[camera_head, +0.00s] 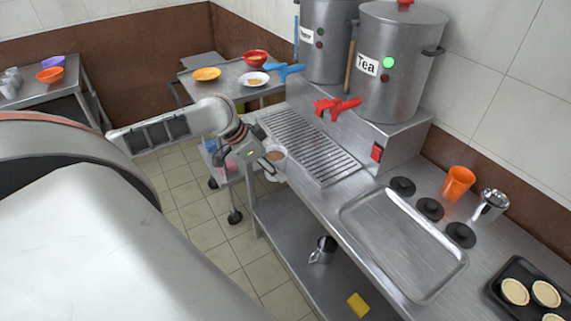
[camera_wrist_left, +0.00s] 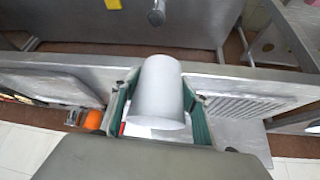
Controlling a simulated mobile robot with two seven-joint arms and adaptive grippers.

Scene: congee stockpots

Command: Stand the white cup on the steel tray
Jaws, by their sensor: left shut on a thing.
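The white cup (camera_head: 280,169) is in my left gripper (camera_head: 267,157), beside the front edge of the counter near the drip grate. My right gripper is not in view.
Black round discs (camera_head: 430,208), an orange cup (camera_head: 458,183) and a metal jug (camera_head: 490,206) stand behind the tray. A dark baking tray (camera_head: 496,284) is at right. The tea stockpot (camera_head: 398,75) with a red tap (camera_head: 337,107) rises behind the grate (camera_head: 310,148).

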